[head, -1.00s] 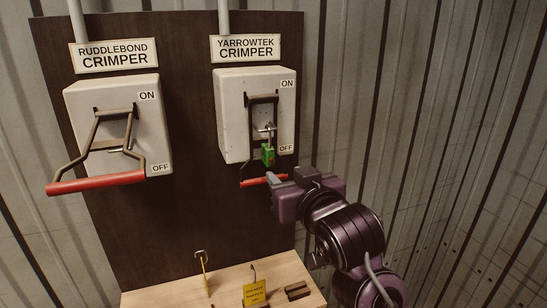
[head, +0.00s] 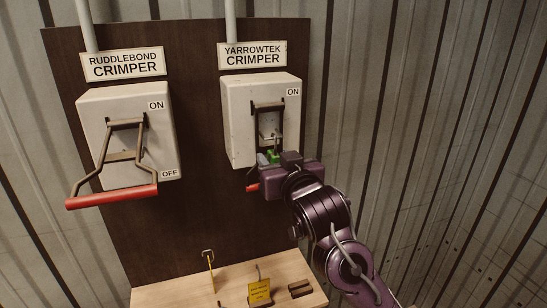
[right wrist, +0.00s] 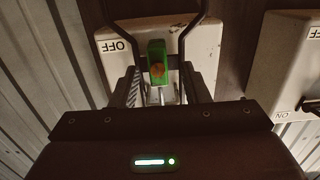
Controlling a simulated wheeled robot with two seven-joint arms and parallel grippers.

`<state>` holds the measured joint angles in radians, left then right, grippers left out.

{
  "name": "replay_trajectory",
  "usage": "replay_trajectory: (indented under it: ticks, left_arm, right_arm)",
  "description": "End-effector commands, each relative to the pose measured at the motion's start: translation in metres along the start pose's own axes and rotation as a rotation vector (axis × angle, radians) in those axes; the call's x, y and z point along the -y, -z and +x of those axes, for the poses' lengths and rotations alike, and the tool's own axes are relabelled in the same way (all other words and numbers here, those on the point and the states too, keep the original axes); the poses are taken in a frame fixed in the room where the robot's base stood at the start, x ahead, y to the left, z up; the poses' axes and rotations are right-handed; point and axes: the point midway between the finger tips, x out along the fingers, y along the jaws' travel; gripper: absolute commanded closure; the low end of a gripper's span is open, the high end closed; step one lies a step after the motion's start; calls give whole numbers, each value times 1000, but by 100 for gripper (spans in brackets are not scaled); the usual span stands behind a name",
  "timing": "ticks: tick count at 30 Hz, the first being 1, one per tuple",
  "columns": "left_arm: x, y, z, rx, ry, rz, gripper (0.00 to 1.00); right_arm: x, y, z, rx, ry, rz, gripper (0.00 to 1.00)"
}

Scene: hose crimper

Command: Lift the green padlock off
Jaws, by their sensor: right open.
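The green padlock (head: 273,156) hangs at the handle of the Yarrowtek crimper's switch box (head: 240,118); the box's lever frame (head: 267,104) shows above it. My right gripper (head: 275,160) is at the padlock and partly hides it and the red grip (head: 253,187). In the right wrist view the padlock (right wrist: 157,62), with an orange-brown round mark, lies between the fingers of my open right gripper (right wrist: 160,82). The shackle shows as bright metal bars between the fingers. I cannot tell whether either finger touches the padlock. My left gripper is not in view.
The Ruddlebond crimper's box (head: 130,105) stands to the left on the same dark board (head: 200,215), its red handle (head: 112,197) sticking out. A wooden shelf (head: 185,292) below holds a yellow tag (head: 259,291) and dark blocks (head: 300,289). Corrugated wall lies to the right.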

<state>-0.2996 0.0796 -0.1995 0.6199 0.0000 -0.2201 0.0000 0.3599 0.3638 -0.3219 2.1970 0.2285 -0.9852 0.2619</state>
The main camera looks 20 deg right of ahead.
Motion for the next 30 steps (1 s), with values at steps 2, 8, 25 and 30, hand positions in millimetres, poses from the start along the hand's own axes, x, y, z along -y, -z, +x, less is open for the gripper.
replay_trajectory:
  ticks: [2, 8, 25, 30]
  left_arm:
    - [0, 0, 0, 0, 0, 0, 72]
    - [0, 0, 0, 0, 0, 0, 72]
    - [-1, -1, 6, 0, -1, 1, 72]
    - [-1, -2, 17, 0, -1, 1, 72]
  right_arm:
    - [0, 0, 0, 0, 0, 0, 65]
    - [0, 0, 0, 0, 0, 0, 91]
    - [0, 10, -1, -4, 0, 2, 100]
    - [10, 15, -8, -7, 1, -6, 100]
